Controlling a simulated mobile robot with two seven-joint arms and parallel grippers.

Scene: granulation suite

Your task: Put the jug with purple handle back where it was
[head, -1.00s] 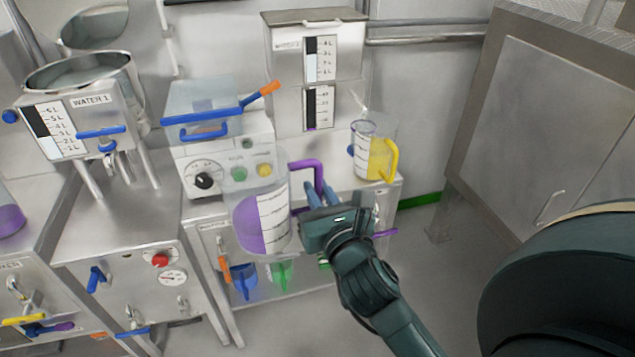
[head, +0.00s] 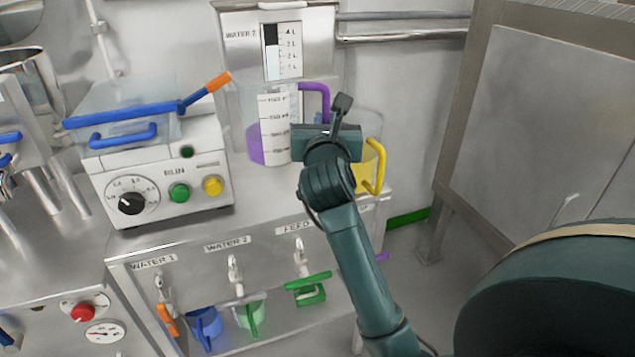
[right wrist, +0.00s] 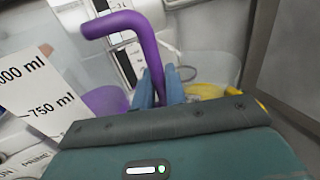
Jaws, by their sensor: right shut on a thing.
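The jug with the purple handle (head: 277,139) is clear, with a white measuring scale and purple at its lower left. It looks upright, in front of the WATER 2 tank at the back of the bench. I cannot tell whether its base touches the bench. My right gripper (head: 322,124) is shut on its purple handle (head: 318,92), on the jug's right side; my own wrist hides the fingers in the head view. In the right wrist view the blue fingers (right wrist: 160,88) are at the purple handle (right wrist: 140,35). My left gripper is not in view.
A jug with a yellow handle (head: 376,168) stands close to the right, partly behind my wrist. The WATER 2 tank (head: 240,45) is behind. A control box (head: 160,180) carrying a clear blue-rimmed container (head: 120,125) stands to the left. Taps line the bench front (head: 200,262).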

